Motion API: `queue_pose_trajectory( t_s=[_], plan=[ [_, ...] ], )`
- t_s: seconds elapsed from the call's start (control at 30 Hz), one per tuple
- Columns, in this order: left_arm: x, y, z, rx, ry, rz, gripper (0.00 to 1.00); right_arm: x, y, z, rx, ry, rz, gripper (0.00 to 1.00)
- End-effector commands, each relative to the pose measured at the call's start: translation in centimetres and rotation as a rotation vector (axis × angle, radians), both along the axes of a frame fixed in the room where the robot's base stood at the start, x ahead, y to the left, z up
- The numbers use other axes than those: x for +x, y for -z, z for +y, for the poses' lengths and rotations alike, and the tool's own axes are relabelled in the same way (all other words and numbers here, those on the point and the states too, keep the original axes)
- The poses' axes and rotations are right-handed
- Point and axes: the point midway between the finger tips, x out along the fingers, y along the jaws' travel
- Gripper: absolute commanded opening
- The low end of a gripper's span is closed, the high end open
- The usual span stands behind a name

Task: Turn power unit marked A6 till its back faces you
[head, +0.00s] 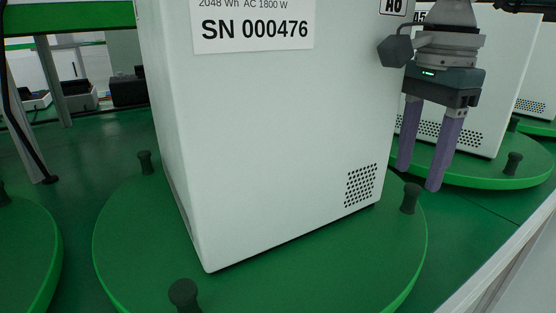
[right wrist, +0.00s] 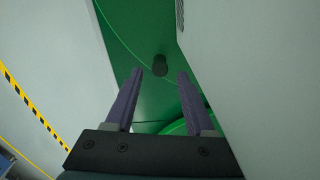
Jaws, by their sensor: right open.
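The power unit (head: 275,130) is a large white box with a label reading SN 000476 and a partly cut-off tag that looks like A6 at its top right. It stands on a round green turntable (head: 130,235) with black knobs on its rim. One knob (head: 410,198) is at the right of the unit; a knob also shows in the right wrist view (right wrist: 160,65), beyond the fingertips. My right gripper (head: 420,178) is open and empty, fingers pointing down, right of the unit and above that knob. It also shows in the right wrist view (right wrist: 160,78). My left gripper is not in view.
Another white unit (head: 485,90) stands on a second green turntable (head: 490,173) behind my right gripper. A third turntable (head: 25,255) is at the left edge. A pale rail (head: 500,270) runs along the right front. Two other knobs (head: 184,293) (head: 144,160) stand left of the unit.

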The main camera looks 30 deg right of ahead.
Motion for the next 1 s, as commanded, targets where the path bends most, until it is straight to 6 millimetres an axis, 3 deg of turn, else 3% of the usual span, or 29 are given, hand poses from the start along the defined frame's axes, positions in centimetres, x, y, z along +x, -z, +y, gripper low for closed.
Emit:
queue_pose_trajectory(
  t_s=[0.1, 0.3, 1.0],
  plan=[
    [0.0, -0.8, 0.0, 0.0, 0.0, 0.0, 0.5, 0.1, -2.9, 0.0, 0.001, -0.001, -0.004, 0.55],
    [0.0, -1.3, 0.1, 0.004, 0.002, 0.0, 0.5, 0.0, -5.4, 0.0, 0.001, -0.001, -0.001, 0.55],
    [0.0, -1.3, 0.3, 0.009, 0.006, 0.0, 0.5, 0.0, -5.9, 0.0, 0.001, -0.001, 0.0, 0.55]
  ],
)
